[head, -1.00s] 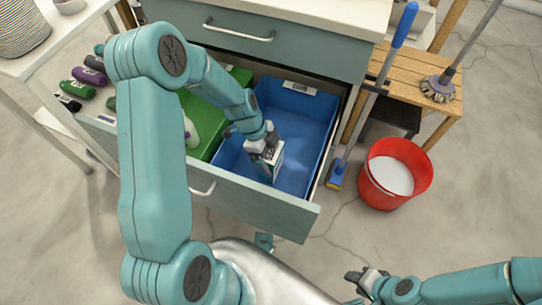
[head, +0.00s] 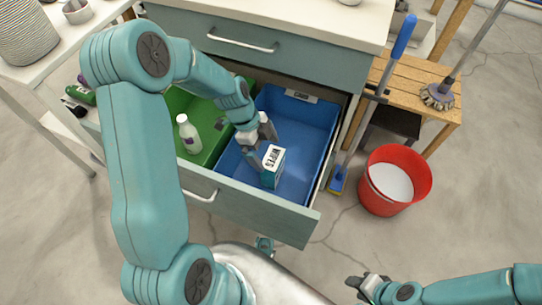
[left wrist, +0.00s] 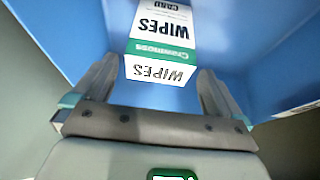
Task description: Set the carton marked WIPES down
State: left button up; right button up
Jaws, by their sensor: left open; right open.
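The carton marked WIPES (head: 271,167) stands upright in the blue bin (head: 318,122) inside the open drawer, near the drawer's front. It is white and teal, and its lettering also shows in the left wrist view (left wrist: 163,40). My left gripper (head: 261,143) is open, just above and to the left of the carton in the head view. In the left wrist view the open fingers (left wrist: 155,92) lie either side of the carton's near end, with gaps between. My right gripper (head: 362,284) is open and empty at the lower right, over the floor.
A green bin (head: 212,137) with a white bottle (head: 188,134) sits left of the blue bin. The drawer front (head: 240,211) stands close in front. A red bucket (head: 420,185) and a blue-handled broom (head: 372,100) are to the right. The blue bin has free floor behind the carton.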

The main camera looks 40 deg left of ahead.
pick_arm(q)
jog(key=p+v, duration=0.1)
jog(key=v, duration=0.4)
jog(key=shift+a+r, duration=0.15)
jog(key=shift+r, duration=0.15)
